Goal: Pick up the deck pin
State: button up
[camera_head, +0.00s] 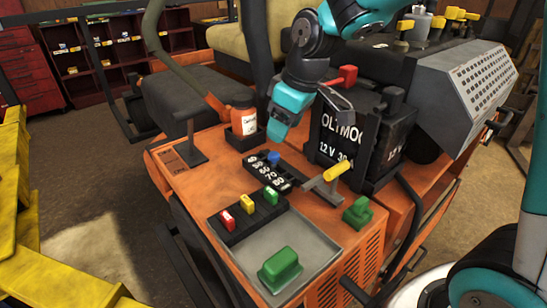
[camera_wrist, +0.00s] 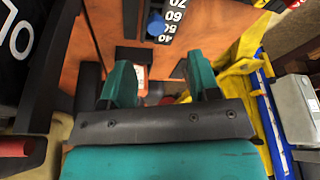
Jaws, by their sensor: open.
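A blue knob (camera_head: 274,157), which looks like the deck pin, stands at the far end of a black scale plate (camera_head: 289,179) with white numbers on the orange mower body. It also shows in the wrist view (camera_wrist: 155,22), top middle, beside the numbers 40 to 70. Its shaft is hidden. My gripper (camera_head: 277,132), teal, hangs just beyond the knob, between the orange jar and the battery. In the wrist view my gripper (camera_wrist: 161,74) has its two fingers apart, with the knob beyond their tips and nothing clasped.
An orange jar (camera_head: 244,120) stands in a black holder close to my gripper. A black battery (camera_head: 342,139) with a red clamp stands close on the right. A yellow-tipped lever (camera_head: 336,171), a block rack (camera_head: 248,218) and a grey tray (camera_head: 310,250) lie nearer the front.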

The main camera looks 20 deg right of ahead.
aim_at(274, 154)
jog(key=x, duration=0.4)
jog(key=shift+f+p, duration=0.1)
jog(key=shift+p, duration=0.2)
jog(key=shift+p+x, duration=1)
jog(key=shift+x, duration=1.55)
jog(key=shift+w+d, duration=0.15)
jog(key=shift+w, duration=0.05)
jog(key=c, duration=1)
